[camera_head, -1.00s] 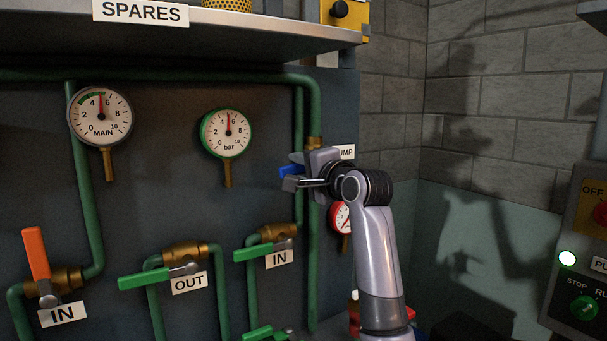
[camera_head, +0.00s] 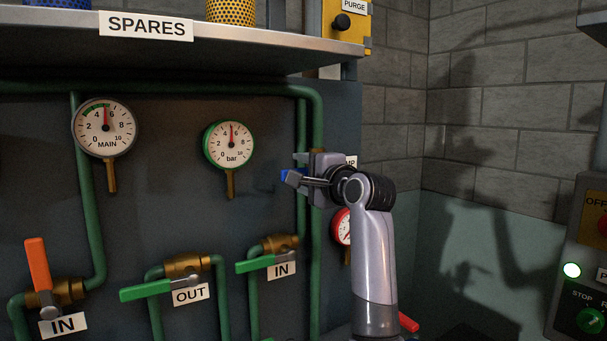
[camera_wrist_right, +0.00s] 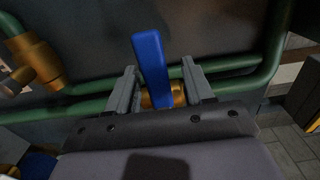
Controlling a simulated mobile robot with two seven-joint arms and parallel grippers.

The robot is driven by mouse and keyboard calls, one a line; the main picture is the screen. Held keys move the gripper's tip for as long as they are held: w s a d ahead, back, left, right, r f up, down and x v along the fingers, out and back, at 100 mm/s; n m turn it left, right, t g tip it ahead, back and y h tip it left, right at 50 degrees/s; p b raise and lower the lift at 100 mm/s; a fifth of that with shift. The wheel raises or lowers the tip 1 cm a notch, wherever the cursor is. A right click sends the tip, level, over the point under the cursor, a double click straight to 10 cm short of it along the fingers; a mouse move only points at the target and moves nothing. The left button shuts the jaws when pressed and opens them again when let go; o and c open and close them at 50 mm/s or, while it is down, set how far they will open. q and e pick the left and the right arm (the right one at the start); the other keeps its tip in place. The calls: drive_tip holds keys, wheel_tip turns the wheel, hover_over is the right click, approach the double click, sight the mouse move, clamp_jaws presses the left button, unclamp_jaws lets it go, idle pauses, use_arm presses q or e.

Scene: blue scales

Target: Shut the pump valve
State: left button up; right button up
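The pump valve's blue handle (camera_head: 289,177) shows in the head view beside the green pipe, close to the partly covered PUMP label (camera_head: 351,161). My right gripper (camera_head: 303,175) is at this handle and hides most of the valve. In the right wrist view, the blue handle (camera_wrist_right: 151,65) stands between the two fingers of the right gripper (camera_wrist_right: 158,80). The fingers are apart, with visible gaps at the handle's sides. The brass valve body (camera_wrist_right: 177,95) shows behind it. My left gripper is not in view.
An orange handle (camera_head: 38,264) and green handles (camera_head: 145,291) sit on other valves at lower left. The SPARES shelf (camera_head: 250,45) overhangs the panel. A red gauge (camera_head: 341,226) is just below my right gripper. A control box (camera_head: 585,270) stands at right.

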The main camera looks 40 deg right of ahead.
drive_tip(key=shift+s, duration=0.15)
drive_tip(key=s+b, duration=0.1)
drive_tip(key=s, duration=0.5)
drive_tip(key=shift+s+a+b, duration=0.4)
idle(0.5)
